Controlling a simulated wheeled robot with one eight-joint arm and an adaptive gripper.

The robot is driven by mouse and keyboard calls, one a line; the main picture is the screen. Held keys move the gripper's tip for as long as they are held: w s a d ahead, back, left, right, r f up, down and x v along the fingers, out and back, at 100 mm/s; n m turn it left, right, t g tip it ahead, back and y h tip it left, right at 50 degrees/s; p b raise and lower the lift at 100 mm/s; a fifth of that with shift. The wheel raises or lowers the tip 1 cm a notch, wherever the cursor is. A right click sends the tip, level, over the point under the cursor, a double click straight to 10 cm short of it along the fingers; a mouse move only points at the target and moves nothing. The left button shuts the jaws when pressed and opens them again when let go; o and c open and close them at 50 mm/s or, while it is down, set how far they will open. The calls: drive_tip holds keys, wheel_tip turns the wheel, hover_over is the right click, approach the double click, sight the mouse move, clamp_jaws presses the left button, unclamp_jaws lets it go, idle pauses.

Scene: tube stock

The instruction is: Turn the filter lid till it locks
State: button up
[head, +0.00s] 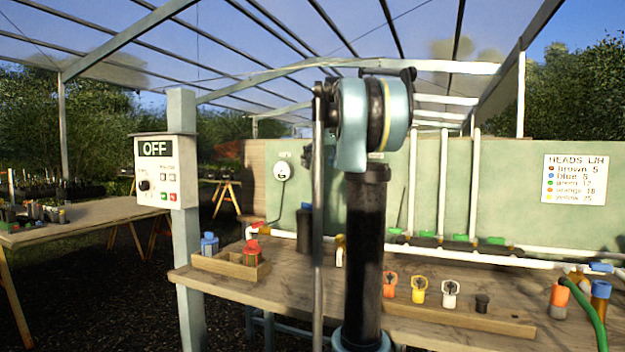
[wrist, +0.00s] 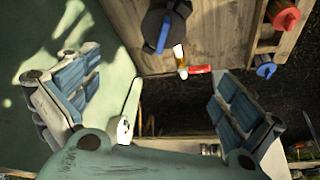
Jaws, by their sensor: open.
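The filter is a dark cylinder (head: 304,232) standing at the back of the bench in the head view, partly hidden behind my arm. A bit of blue shows at its top. In the wrist view its dark round lid (wrist: 154,20) has a blue bar (wrist: 163,36) across it, near the top edge of the picture. My gripper (wrist: 156,68) is open and empty, its two blue-padded fingers wide apart. The lid lies beyond the fingertips, between their lines, and nothing touches it. In the head view my gripper is mostly hidden behind my arm.
A red-handled valve (wrist: 200,70) sits close to the filter. A wooden box (head: 228,267) holds a red and a blue container. White pipes (head: 444,185) rise along the green back wall. An OFF control box (head: 165,170) hangs on a post at left. Several coloured fittings stand at the front right.

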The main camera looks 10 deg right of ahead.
sight(308, 204)
drive_tip(key=x, duration=1.7)
drive_tip(key=shift+w+a, duration=0.15)
drive_tip(key=shift+a, duration=0.15)
drive_tip(key=c, duration=1.3)
